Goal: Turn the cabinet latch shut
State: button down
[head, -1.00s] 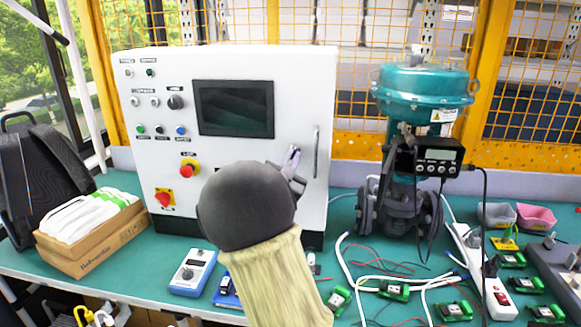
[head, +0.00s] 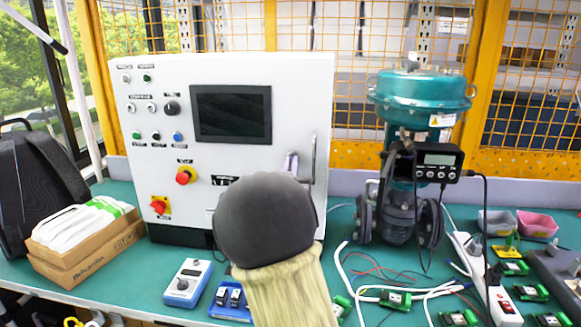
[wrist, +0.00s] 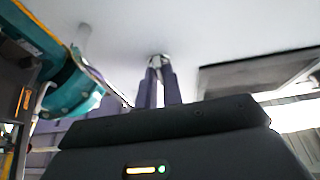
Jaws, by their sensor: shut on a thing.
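The white control cabinet (head: 225,75) stands on the teal bench, with a long vertical bar handle (head: 313,165) near the right edge of its front. My gripper (head: 291,157) is up against the cabinet front, just left of that handle. In the wrist view my gripper's purple fingers (wrist: 158,64) come together on a small silver latch (wrist: 158,59) on the white face. The fingers hide most of the latch there.
A dark screen (head: 232,114) and knobs are on the cabinet front, left of my gripper. A teal valve with a positioner (head: 437,163) stands to the right.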

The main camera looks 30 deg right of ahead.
jog(key=shift+f, duration=0.1)
jog(key=c, duration=1.5)
grip_release()
jog(key=shift+c, duration=0.2)
jog(key=b+v, duration=0.4)
jog(key=v, duration=1.3)
jog(key=shift+s, duration=0.2)
jog(key=shift+a, duration=0.15)
